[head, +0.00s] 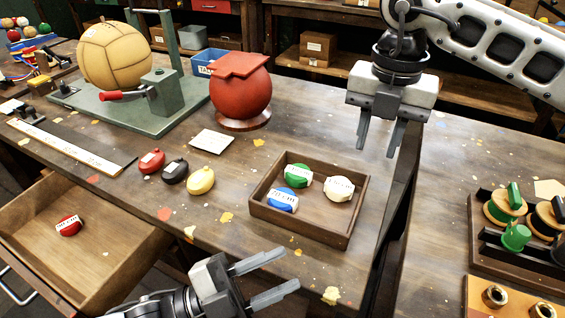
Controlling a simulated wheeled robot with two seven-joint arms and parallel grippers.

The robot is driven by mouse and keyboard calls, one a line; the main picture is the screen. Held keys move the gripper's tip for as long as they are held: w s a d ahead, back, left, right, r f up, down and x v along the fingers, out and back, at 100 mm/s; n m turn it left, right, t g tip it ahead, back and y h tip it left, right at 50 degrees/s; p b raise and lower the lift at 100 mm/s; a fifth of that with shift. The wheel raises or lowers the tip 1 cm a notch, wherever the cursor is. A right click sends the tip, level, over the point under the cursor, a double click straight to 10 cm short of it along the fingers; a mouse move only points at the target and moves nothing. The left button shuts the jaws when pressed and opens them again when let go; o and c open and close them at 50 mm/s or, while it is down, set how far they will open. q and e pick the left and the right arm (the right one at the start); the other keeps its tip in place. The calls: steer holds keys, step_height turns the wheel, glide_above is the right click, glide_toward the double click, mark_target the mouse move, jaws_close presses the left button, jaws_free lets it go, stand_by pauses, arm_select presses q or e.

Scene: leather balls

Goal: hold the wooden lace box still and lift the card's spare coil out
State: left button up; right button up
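The wooden lace box (296,226) is an open, shallow tray on the bench in the head view. In it lie a green coil (297,176), a blue coil (283,201) and a white coil (339,189), each with a pale label. A small white card (212,141) lies flat on the bench, left of the box; its writing is too small to read. My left gripper (291,268) is open and empty, in front of the box. My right gripper (377,151) is open and empty, fingers down, above the box's back right side.
Red (151,161), black (174,171) and yellow (200,181) coils lie left of the box. Another red coil (69,226) is in the open drawer (105,262). A red ball (240,95) stands behind, and a tan ball (114,56) sits at a green press (125,112). A spool rack (485,235) is at right.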

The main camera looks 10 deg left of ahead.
mark_target(360, 202)
arm_select(q)
steer(key=d+r+m+g+h, duration=0.1)
steer(key=d+r+m+g, duration=0.3)
steer(key=m, duration=0.6)
steer(key=r+m+g, duration=0.2)
steer(key=m+g, duration=0.5)
steer(key=m, duration=0.2)
steer(key=d+r+m+g+h, duration=0.15)
steer(key=r+m+g, duration=0.3)
steer(key=m, duration=0.55)
steer(key=w+a+m+t+y, duration=0.3)
steer(key=w+m+y, duration=0.5)
steer(key=y, duration=0.1)
steer(key=w+a+m+t+y, duration=0.2)
steer(key=w+m+y, duration=0.6)
steer(key=m+y, duration=0.1)
steer(key=f, duration=0.1)
steer(key=w+a+f+n+y, duration=0.1)
steer(key=a+f+y, duration=0.1)
steer(key=shift+w+a+f+n, duration=0.1)
steer(key=shift+w+f+n, duration=0.15)
steer(key=shift+w+n, duration=0.15)
arm_select(e)
step_height(360, 202, down, 16)
steer(key=shift+c, duration=0.3)
